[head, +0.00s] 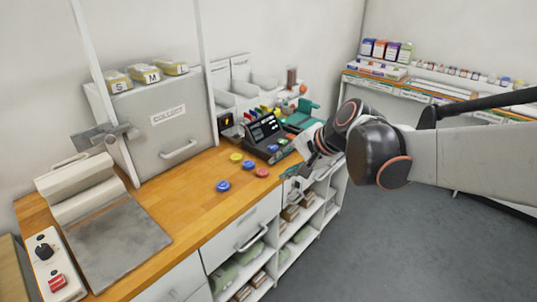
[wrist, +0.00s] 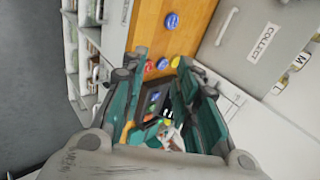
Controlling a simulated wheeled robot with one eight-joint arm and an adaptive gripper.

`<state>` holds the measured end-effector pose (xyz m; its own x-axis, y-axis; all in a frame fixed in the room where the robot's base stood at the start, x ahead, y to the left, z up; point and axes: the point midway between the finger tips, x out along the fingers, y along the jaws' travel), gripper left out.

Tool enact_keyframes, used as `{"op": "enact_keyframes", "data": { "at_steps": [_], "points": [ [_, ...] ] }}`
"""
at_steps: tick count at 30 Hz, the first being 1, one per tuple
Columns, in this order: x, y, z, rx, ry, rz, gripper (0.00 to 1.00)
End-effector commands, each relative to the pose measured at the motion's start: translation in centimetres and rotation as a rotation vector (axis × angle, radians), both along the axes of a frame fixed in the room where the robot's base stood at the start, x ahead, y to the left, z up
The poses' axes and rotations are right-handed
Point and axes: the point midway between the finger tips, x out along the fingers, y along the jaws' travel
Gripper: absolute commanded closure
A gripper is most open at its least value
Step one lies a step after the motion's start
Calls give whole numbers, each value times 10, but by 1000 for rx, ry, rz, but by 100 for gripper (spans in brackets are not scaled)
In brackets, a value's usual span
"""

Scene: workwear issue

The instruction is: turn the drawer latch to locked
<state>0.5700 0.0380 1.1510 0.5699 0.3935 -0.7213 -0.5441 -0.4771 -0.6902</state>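A white drawer front (head: 238,232) with a bar handle (head: 252,239) is under the wooden counter's front edge, and it looks shut. I cannot make out a latch on it in either view. My gripper (head: 292,180) is at the right part of the counter's front edge, partly hidden behind my wrist in the head view. In the wrist view its two teal fingers stand wide apart, with nothing held between them (wrist: 152,82). The counter and a dark terminal show beyond and between them.
Blue, yellow and red discs (head: 222,186) lie on the wooden counter (head: 190,208). The dark terminal (head: 265,134) stands behind them. A grey COLLECT cabinet (head: 160,140) is at the back left. Open shelves (head: 300,228) sit below the counter; the grey floor is clear.

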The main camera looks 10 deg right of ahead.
Motion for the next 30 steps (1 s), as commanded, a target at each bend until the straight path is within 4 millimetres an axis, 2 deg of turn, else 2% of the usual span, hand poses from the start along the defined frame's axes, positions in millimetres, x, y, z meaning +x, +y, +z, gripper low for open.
{"op": "enact_keyframes", "data": {
  "at_steps": [1, 6, 15, 24, 30],
  "points": [
    [16, -6, -10, 52, 14, -37, 72],
    [61, -23, -37, 247, 66, -158, 72],
    [129, -66, -97, 596, 158, -346, 72],
    [171, -121, -172, 949, 249, -492, 72],
    [182, -161, -228, 1185, 311, -561, 72]
  ]
}}
